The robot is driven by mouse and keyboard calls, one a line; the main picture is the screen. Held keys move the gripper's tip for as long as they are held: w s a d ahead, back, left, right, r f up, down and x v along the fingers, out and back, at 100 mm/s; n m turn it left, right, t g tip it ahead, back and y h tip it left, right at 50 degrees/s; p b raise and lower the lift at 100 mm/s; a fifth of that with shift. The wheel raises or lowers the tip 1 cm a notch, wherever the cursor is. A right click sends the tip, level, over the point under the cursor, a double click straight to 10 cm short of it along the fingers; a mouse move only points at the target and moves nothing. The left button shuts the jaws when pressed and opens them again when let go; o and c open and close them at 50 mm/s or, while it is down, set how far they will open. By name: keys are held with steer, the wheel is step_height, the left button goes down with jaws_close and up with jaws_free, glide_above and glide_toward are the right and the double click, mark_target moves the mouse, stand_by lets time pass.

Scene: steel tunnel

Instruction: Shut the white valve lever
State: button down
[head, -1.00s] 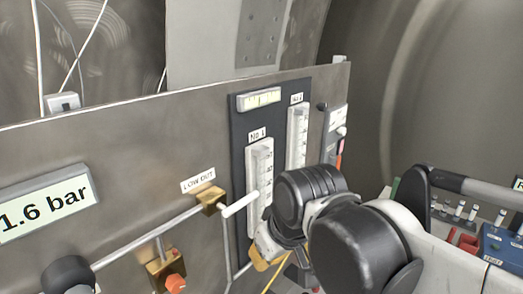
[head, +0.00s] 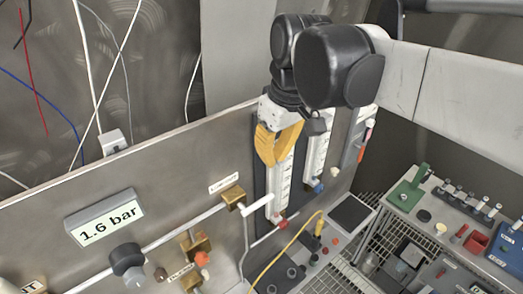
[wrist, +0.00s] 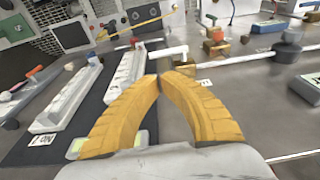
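The white lever (head: 257,204) sticks out sideways from a brass valve (head: 232,195) below a small label on the steel panel. Its free end reaches across the edge of the dark gauge board.
Two white flow gauges (head: 319,158) stand on the dark board. Left of the lever are a pressure display (head: 105,222), a black knob (head: 127,262) and another brass valve with an orange knob (head: 202,258). A yellow hose (head: 283,252) runs below. A cluttered bench (head: 440,205) lies right.

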mark_target(264, 198)
steer(key=shift+f, duration=0.1)
steer(key=f, duration=0.4)
steer(key=w+a+f, duration=0.1)
steer(key=f, duration=0.4)
steer(key=w+f+p, duration=0.1)
steer(key=f, duration=0.3)
steer(key=shift+w+a+f, duration=0.1)
steer(key=shift+a+f, duration=0.2)
